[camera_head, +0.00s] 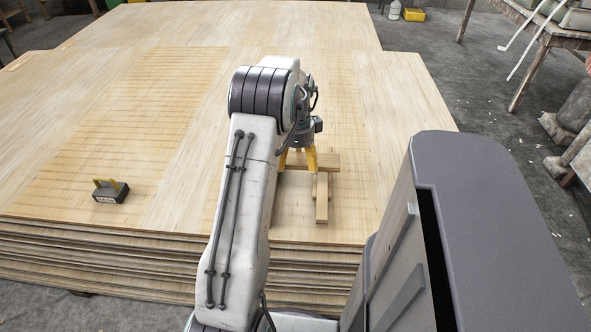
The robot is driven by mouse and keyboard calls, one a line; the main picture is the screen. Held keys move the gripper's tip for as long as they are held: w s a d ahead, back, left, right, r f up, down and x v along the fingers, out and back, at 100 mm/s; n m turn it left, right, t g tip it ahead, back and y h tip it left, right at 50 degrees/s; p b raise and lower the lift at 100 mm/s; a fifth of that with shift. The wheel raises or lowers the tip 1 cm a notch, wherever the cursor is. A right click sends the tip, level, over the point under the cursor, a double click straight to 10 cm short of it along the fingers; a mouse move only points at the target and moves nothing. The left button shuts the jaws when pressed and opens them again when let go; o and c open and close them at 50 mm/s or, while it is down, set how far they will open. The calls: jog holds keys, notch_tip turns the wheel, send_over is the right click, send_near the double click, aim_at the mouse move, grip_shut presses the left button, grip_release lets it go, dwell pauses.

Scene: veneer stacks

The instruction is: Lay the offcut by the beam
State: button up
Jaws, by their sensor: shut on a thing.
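My gripper (297,161), with yellow fingers, points down near the right middle of the veneer stack. It is shut on the offcut, which my fingers and arm partly hide. Two pale wooden pieces show here: a crosswise one (328,161) at the fingers, and a lengthwise one (322,205) running from near it towards the front edge. Together they form a rough T. I cannot tell for certain which is the beam and which the offcut, or whether they touch.
The broad veneer stack (180,120) has much bare top around the pieces. A small black block with a yellow handle (110,191) stands at its left front. A workbench (545,35) is at the upper right. A yellow box (413,15) is on the floor behind.

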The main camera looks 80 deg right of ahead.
aim_at(295, 159)
jog(key=shift+w+d+f, duration=0.3)
jog(key=shift+d+f, duration=0.1)
jog(key=shift+d, duration=0.25)
jog(key=shift+f+b, duration=0.3)
jog(key=shift+f, duration=1.7)
jog(key=shift+f+b, duration=0.4)
jog(key=shift+f, duration=0.2)
jog(key=o, duration=1.2)
jog(key=shift+r, duration=0.15)
notch_tip(295, 159, up, 13)
jog(key=p, duration=0.2)
jog(key=shift+a+p, duration=0.15)
jog(key=shift+p, duration=0.2)
